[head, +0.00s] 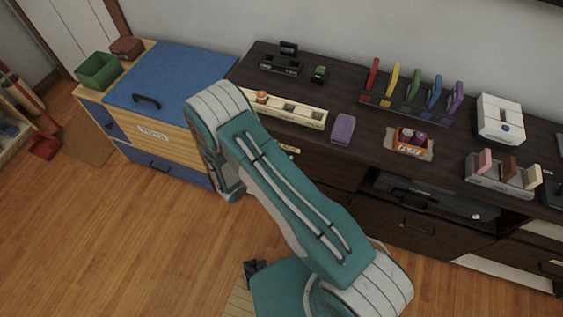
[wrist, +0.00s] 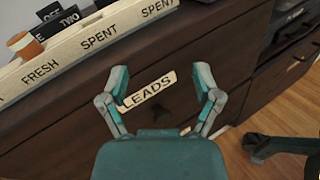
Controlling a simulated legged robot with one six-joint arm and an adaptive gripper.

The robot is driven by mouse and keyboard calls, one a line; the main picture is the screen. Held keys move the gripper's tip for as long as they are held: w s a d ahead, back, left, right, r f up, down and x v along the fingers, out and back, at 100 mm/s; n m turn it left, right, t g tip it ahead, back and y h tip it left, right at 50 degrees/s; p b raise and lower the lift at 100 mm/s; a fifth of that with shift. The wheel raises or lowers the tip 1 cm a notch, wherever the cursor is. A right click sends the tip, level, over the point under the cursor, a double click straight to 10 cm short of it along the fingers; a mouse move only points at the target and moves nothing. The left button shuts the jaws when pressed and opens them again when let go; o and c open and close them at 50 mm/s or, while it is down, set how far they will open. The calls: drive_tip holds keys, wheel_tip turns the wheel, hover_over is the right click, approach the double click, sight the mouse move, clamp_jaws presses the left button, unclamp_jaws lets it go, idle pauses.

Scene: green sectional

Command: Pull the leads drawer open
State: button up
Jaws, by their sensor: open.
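The leads drawer (wrist: 235,62) has a dark wood front with a cream label reading LEADS (wrist: 147,90) in the wrist view. Its front looks flush with the cabinet. In the head view, part of the drawer front (head: 330,171) shows beside my arm. My gripper (wrist: 160,84) is open, its two fingers spread on either side of the label in the picture, with nothing between them. I cannot tell whether the fingertips touch the front. In the head view my arm hides the fingertips.
A cream tray marked FRESH and SPENT (wrist: 85,47) sits on the cabinet top above the drawer. A blue-lidded toys chest (head: 170,83) stands left of the cabinet. A purple block (head: 343,128) sits near the top's front edge. The wooden floor (head: 130,240) in front is mostly clear.

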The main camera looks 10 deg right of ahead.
drive_tip(key=s+a+f+n+t+y, duration=0.2)
drive_tip(key=f+n+t, duration=0.15)
drive_tip(key=f, duration=0.35)
drive_tip(key=s+a+f+n+t+y, duration=0.2)
drive_tip(key=f+n+t+y, duration=0.1)
drive_tip(key=f+n, duration=0.3)
drive_tip(key=shift+m, duration=0.75)
drive_tip(key=x, duration=0.7)
drive_tip(key=f+x, duration=0.1)
drive_tip(key=x, duration=0.2)
drive_tip(key=shift+w, duration=0.25)
clamp_jaws()
